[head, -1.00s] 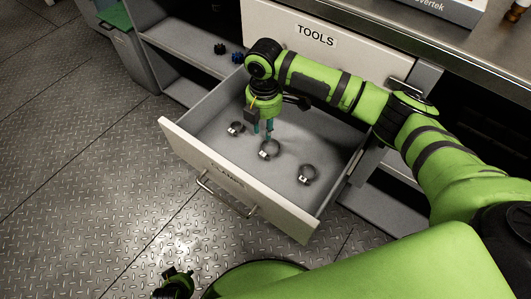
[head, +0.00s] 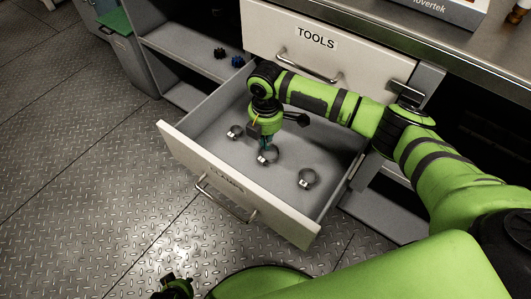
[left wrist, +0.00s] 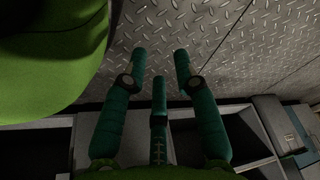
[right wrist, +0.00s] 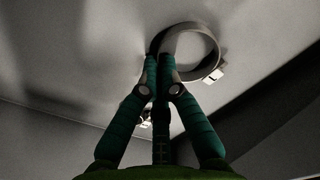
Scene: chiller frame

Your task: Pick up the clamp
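Three round metal clamps lie in the open drawer: a left one (head: 235,132), a middle one (head: 272,158) and a right one (head: 308,179). My right gripper (head: 264,147) points down at the middle clamp. In the right wrist view the teal fingertips (right wrist: 159,62) are close together at the left side of this clamp's ring (right wrist: 214,50), with its band between them. The clamp's small metal screw housing shows right of the fingers. My left gripper (left wrist: 161,56) is open and empty over the floor; it shows only partly at the bottom of the head view (head: 176,286).
The drawer's front panel (head: 224,180) and side walls stand around the clamps. A closed drawer labelled TOOLS (head: 340,55) sits above it, behind my right arm. Small dark and blue parts (head: 237,61) lie on the shelf at left. Patterned metal floor (head: 90,200) is clear at left.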

